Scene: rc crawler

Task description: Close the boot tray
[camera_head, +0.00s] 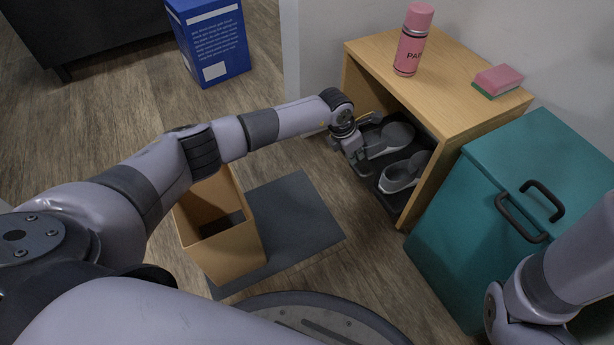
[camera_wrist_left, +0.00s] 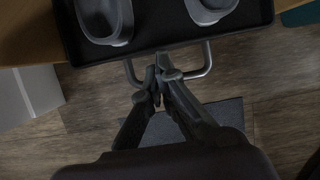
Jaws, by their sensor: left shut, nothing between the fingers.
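The boot tray (camera_head: 393,206) is black and sits low in the opening of the wooden cabinet (camera_head: 440,85), with grey shoes (camera_head: 402,174) on it. How far it stands out of the cabinet is hard to tell. In the left wrist view the tray's front rim (camera_wrist_left: 140,50) runs across the top, with a grey bar handle (camera_wrist_left: 205,62) below it. My left gripper (camera_head: 362,168) is at the tray's front. Its fingers (camera_wrist_left: 158,76) are shut and empty, beside the handle bar; contact is unclear. My right gripper is out of view; only its arm shows at lower right.
An open cardboard box (camera_head: 225,250) stands on a grey mat (camera_head: 300,215) in front of the cabinet. A teal bin (camera_head: 470,240) with dark handles stands right of it. A pink spray can (camera_head: 411,45) and a sponge (camera_head: 497,80) are on the cabinet top. A blue box (camera_head: 212,45) stands behind.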

